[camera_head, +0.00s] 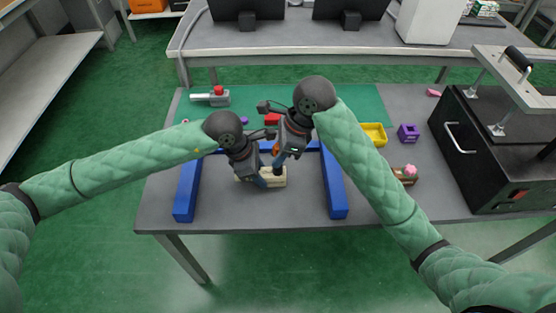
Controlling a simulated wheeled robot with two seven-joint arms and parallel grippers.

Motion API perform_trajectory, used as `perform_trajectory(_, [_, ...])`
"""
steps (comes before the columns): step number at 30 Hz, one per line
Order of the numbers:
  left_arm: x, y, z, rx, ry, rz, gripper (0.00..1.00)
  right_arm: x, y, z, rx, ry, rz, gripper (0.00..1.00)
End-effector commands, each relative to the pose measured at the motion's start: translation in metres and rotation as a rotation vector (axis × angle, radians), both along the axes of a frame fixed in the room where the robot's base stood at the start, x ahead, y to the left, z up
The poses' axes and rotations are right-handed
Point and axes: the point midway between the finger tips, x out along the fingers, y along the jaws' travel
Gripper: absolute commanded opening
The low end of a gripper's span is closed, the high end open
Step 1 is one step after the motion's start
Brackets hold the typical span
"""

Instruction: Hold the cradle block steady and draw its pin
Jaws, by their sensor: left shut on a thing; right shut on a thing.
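The cradle block (277,179) is a cream-coloured block on the grey table, between the arms of a blue frame. My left gripper (262,182) is low at the block and shut on it, its fingers covering part of it. My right gripper (279,165) is just above and right of the left one, pointing down over the block, and shut. The pin is hidden by my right gripper's fingers, so I cannot tell how far it sits in the block.
The blue frame (187,190) surrounds the block at the left, back and right. A grey fixture with a red knob (219,91) is at the back left. A yellow tray (374,134), purple block (408,132) and brown block (405,175) lie right, before a black machine (490,160).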

Motion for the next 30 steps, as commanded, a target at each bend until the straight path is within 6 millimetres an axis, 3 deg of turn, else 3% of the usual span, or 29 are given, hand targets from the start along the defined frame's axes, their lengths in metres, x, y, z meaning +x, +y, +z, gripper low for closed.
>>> perform_trajectory(15, [-0.004, 0.000, -0.007, 0.009, 0.011, -0.002, 0.09, 0.000, 0.003, 0.023, 0.011, -0.012, 0.003, 0.00])
perform_trajectory(30, [-0.005, -0.002, -0.005, 0.004, 0.010, -0.006, 0.09, 0.000, 0.003, 0.025, 0.009, -0.008, 0.003, 0.00])
